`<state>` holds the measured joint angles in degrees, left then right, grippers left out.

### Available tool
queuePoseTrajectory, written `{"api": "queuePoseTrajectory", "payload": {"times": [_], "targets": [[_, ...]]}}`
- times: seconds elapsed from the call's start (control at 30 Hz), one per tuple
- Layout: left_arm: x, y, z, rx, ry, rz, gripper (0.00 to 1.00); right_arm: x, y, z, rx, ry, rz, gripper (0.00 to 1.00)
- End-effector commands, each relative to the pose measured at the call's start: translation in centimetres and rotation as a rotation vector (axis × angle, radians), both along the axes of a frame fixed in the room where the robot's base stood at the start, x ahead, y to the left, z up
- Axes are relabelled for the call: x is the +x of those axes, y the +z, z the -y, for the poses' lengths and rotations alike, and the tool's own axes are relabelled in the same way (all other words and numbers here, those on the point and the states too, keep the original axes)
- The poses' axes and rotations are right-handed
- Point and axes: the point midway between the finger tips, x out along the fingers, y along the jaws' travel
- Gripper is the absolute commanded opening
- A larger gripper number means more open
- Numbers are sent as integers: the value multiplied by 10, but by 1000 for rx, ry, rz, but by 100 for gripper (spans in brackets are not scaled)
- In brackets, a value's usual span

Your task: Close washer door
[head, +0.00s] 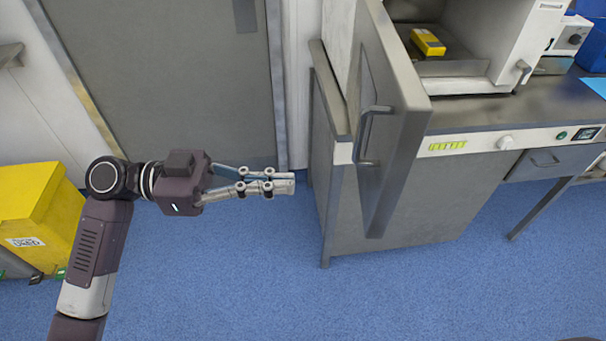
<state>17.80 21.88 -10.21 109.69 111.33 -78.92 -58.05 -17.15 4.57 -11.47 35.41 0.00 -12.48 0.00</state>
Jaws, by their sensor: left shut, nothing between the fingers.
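The washer (512,48) is a pale cabinet at the upper right, with its chamber showing. Its grey door (408,108) stands open, swung out toward me past the front of the counter. A curved bar handle (366,135) is on the door's left face. A yellow object (428,42) lies inside the chamber. My left gripper (292,183) is shut and empty, pointing right, to the left of the door and apart from it. My right gripper is not in view.
A yellow bin (38,215) stands at the left, beside my left arm. A grey door (165,75) is behind. Blue floor (250,285) is clear in front.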

Motion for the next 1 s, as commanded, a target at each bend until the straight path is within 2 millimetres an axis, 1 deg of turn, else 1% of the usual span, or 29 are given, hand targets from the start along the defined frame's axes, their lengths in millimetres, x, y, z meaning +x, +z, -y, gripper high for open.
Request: {"api": "queuePoseTrajectory", "payload": {"times": [0.03, 0.3, 0.4, 0.5, 0.6, 0.7, 1.0], "targets": [[-2, 5, 9, -4, -2, -1, 0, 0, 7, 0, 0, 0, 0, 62], [-8, 7, 67, -4, -2, -4, 0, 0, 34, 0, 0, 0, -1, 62], [-10, 6, 87, -3, 0, -5, 0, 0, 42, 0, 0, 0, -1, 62], [-11, 5, 103, -2, 0, -5, 0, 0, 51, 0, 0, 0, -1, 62], [-12, 3, 114, -1, 2, -5, 0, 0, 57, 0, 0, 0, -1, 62], [-13, 2, 121, -2, 1, -4, 0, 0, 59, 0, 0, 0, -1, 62], [-13, -1, 124, 0, 2, -3, 0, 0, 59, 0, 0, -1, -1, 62]]}}
